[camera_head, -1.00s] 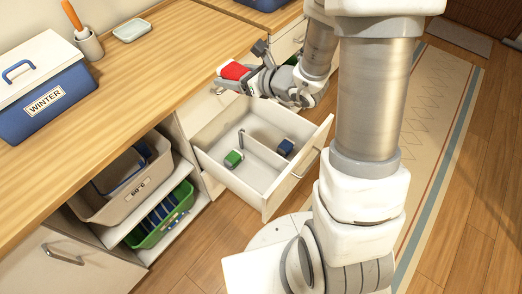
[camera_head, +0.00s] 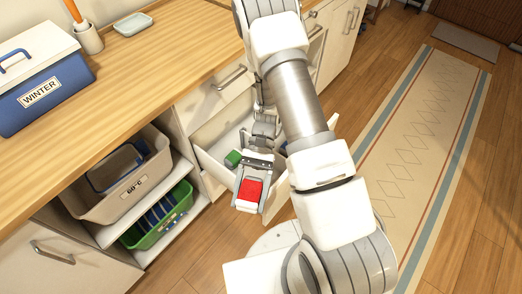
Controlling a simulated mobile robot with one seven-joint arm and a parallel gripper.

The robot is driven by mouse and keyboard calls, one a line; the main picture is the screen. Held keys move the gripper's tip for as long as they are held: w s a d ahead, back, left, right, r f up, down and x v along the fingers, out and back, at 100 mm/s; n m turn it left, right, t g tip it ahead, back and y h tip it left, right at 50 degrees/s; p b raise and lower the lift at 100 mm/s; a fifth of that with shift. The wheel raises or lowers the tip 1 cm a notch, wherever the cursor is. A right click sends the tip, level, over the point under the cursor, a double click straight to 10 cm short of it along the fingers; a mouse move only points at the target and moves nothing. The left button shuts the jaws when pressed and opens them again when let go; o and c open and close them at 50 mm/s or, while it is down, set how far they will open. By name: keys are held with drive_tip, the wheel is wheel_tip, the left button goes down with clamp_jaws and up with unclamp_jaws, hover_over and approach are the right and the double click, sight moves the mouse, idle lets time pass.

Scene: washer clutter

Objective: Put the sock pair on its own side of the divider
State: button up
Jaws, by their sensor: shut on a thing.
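My gripper (camera_head: 248,202) is shut on a small red bundle (camera_head: 251,190), which looks like the sock pair. It holds the bundle over the near left part of the open white drawer (camera_head: 215,173), as seen in the picture. How high above the drawer it is I cannot tell. A small green block-like item (camera_head: 233,158) lies in the drawer, just left of my gripper. A dark blue item (camera_head: 287,148) shows only in part beside my arm. The divider and most of the drawer floor are hidden behind my gripper and arm.
The wooden counter (camera_head: 140,75) carries a blue WINTER box (camera_head: 45,95), a cup with an orange-handled tool (camera_head: 89,40) and a soap dish (camera_head: 133,24). Below are a beige 60°C basket (camera_head: 115,195) and a green basket (camera_head: 160,225). A runner rug lies on the right.

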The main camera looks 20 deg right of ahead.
drive_tip(key=w+d+f+n+t+h+b, duration=0.1)
drive_tip(key=w+d+f+n+t+h, duration=0.1)
drive_tip(key=d+n+h, duration=0.6)
drive_tip(key=w+d+f+n+t+h+b, duration=0.2)
drive_tip(key=w+d+f+n+h, duration=0.1)
drive_tip(key=d+n+h, duration=0.45)
drive_tip(key=w+a+f+n+t+h+b, duration=0.2)
drive_tip(key=w+n+t+h, duration=0.3)
drive_tip(key=w+n+t, duration=0.45)
drive_tip(key=w+a+f+n+t+y+b, duration=0.1)
drive_tip(key=w+a+f+n+t+b, duration=0.1)
drive_tip(key=f, duration=0.4)
drive_tip(key=w+a+f+n+t+y+b, duration=0.2)
drive_tip(key=w+f+n+t+b, duration=0.1)
drive_tip(key=w+f+t+b, duration=0.1)
drive_tip(key=shift+w+a+f+n+b, duration=0.25)
drive_tip(key=shift+w+f+n+b, duration=0.2)
drive_tip(key=shift+w+f, duration=0.5)
drive_tip(key=shift+s, duration=0.1)
